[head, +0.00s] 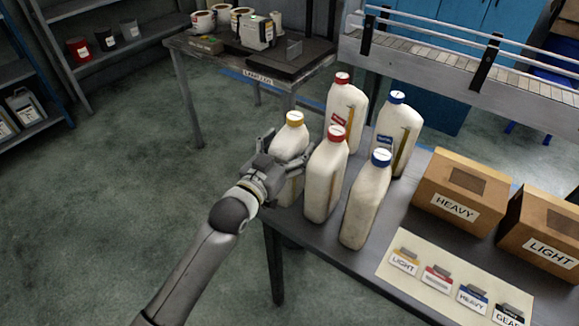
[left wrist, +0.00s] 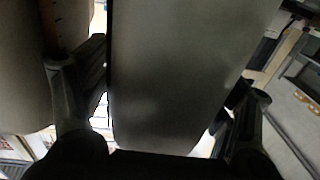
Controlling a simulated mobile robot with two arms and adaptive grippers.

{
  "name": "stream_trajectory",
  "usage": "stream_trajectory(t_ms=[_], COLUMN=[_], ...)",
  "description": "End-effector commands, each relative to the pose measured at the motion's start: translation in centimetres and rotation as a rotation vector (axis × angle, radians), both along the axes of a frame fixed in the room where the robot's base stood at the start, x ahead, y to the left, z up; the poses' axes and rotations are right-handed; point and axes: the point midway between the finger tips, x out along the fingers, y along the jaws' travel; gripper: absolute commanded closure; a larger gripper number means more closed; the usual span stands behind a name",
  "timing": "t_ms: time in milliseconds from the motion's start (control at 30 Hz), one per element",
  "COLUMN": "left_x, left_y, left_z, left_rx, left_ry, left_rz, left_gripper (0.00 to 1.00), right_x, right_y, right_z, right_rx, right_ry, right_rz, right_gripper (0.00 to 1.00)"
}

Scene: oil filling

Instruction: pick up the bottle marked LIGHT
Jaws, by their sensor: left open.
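A pale bottle with a yellow cap (head: 291,138) stands upright at the left edge of the table. The card on the table shows a yellow patch at the word LIGHT; the bottle's own label is hidden. My left gripper (head: 284,160) is open with its fingers on either side of this bottle. In the left wrist view the pale bottle body (left wrist: 180,80) fills the space between the fingers, with a bright gap at the left finger; contact on the right is unclear. My right gripper is not in view.
Red-capped bottles (head: 326,175) (head: 345,105) and blue-capped bottles (head: 366,203) (head: 397,135) stand close by on the right. A HEAVY box (head: 460,185), a LIGHT box (head: 548,225) and the label card (head: 437,262) lie further right. A second table (head: 185,45) stands behind.

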Motion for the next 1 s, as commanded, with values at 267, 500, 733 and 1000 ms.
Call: stream_trajectory(t_ms=[267,500,733,1000], left_x=[0.21,0.19,0.19,0.19], left_y=[-0.14,-0.13,-0.11,-0.10], left_z=[-0.01,-0.02,-0.03,-0.04], left_rx=[0.000,-0.001,-0.001,0.000], left_ry=[0.000,0.001,0.001,0.000], left_rz=[0.000,0.000,0.000,0.000], left_gripper=[0.21,0.52,0.81,1.00], right_x=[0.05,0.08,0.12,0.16], right_y=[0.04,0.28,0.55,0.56], right_z=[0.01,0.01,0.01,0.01], right_rx=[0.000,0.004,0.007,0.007], right_ry=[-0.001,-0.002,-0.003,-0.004], right_rz=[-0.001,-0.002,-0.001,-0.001], right_gripper=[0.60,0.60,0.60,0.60])
